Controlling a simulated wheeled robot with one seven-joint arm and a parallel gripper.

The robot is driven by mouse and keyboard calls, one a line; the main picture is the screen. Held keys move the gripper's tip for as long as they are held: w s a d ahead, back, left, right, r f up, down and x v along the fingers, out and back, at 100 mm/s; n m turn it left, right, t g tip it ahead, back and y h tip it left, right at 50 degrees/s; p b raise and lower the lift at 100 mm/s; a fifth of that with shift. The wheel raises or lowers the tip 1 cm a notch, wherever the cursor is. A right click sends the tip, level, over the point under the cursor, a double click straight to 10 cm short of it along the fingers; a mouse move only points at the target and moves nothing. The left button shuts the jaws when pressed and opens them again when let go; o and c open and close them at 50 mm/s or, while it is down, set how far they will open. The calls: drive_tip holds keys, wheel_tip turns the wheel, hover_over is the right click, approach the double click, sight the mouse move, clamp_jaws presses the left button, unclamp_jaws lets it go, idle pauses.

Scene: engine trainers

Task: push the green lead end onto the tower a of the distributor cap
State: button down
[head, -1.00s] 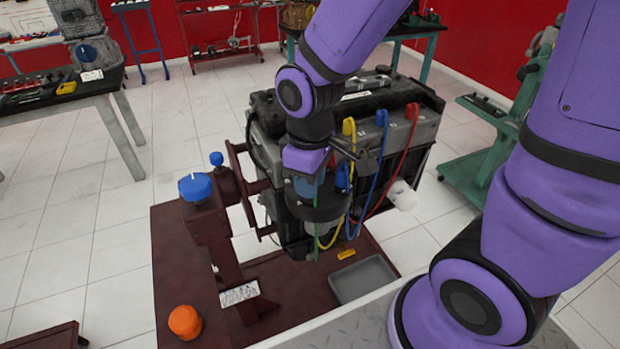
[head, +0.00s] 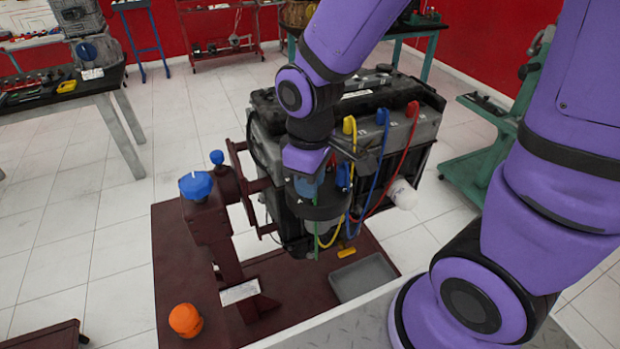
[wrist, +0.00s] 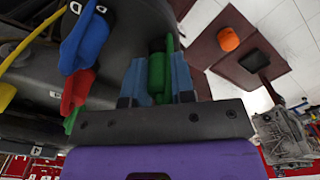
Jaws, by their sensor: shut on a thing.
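My gripper (wrist: 156,82) is shut on the green lead end (wrist: 157,72), which stands between its two blue fingers in the wrist view. In the head view my gripper (head: 306,186) is beneath the purple wrist, at the dark round distributor cap (head: 318,209) on the engine's near side. A blue lead end (head: 343,177) shows beside the gripper. The green lead (head: 316,247) hangs down in front of the cap. The fingers and wrist hide the contact, so I cannot tell whether the green end touches tower a. The tower's letter cannot be read.
Yellow (head: 349,126), blue (head: 382,118) and red (head: 412,110) leads loop down from the engine top (head: 370,95) close to the gripper. A grey tray (head: 362,279) lies on the dark red stand (head: 190,262). Blue and orange (head: 185,320) knobs stand at left.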

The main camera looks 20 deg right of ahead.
drive_tip(key=shift+r, duration=0.1)
drive_tip(key=shift+s+r+n, duration=0.1)
drive_tip(key=shift+r+n, duration=2.8)
drive_tip(key=shift+r, duration=0.6)
drive_tip(key=shift+f, duration=0.1)
drive_tip(key=shift+f, duration=2.65)
drive_tip(key=shift+f, duration=0.85)
wheel_tip(320, 180, up, 4)
drive_tip(key=m, duration=0.6)
drive_tip(key=shift+r+m, duration=0.8)
drive_tip(key=shift+m, duration=0.55)
drive_tip(key=shift+r+m, duration=0.8)
drive_tip(key=shift+m, duration=0.55)
